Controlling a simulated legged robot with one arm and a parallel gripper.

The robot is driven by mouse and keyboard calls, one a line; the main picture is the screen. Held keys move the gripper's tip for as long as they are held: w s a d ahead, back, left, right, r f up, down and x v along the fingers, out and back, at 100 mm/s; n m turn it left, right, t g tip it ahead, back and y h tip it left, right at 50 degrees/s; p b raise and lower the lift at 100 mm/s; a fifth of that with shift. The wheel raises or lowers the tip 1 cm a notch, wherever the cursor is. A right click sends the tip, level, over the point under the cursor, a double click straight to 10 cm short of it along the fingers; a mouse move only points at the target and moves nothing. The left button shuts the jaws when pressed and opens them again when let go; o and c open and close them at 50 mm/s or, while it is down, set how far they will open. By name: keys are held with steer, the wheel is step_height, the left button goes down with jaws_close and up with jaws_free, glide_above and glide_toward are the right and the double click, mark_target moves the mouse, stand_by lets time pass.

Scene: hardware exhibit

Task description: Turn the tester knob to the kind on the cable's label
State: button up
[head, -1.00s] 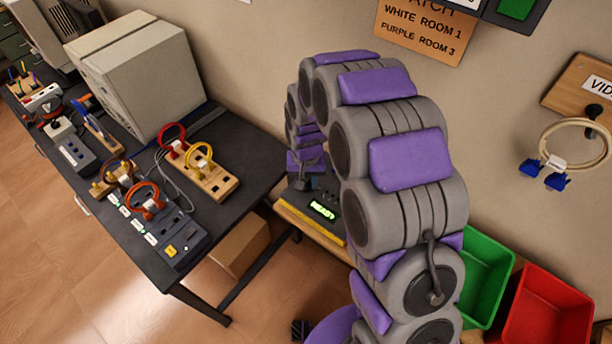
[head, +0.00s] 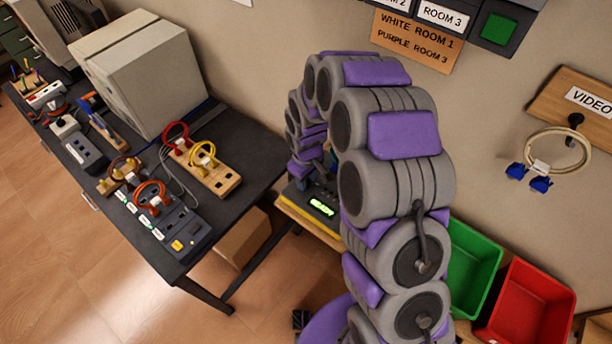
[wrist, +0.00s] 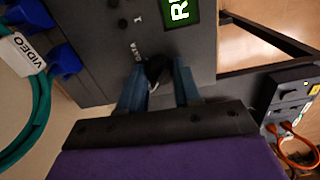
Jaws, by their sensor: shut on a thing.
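The tester (wrist: 85,60) is a dark grey box with a lit green display (wrist: 181,12), cut off at the top of the wrist view. Its black knob (wrist: 155,68) sits between the blue fingers of my gripper (wrist: 160,82), which is shut on it. A small white word, seemingly DATA, is printed beside the knob. I cannot tell where the knob points. In the head view, the tester display (head: 322,206) shows beside my arm, which hides most of the tester.
A dark bench (head: 250,160) at left holds several cables and wooden blocks. A pale cable with blue plugs (head: 541,184) hangs on the wall under a VIDEO board (head: 590,101). A green bin (head: 472,262) and a red bin (head: 527,305) stand at lower right.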

steer(key=shift+w+r+n, duration=0.1)
steer(key=shift+w+n, duration=0.1)
steer(key=shift+n, duration=0.3)
steer(key=o, duration=1.1)
steer(key=shift+a, duration=0.1)
steer(key=shift+c, duration=0.2)
steer(key=shift+s, duration=0.1)
step_height(320, 180, up, 17)
steer(key=p, duration=0.1)
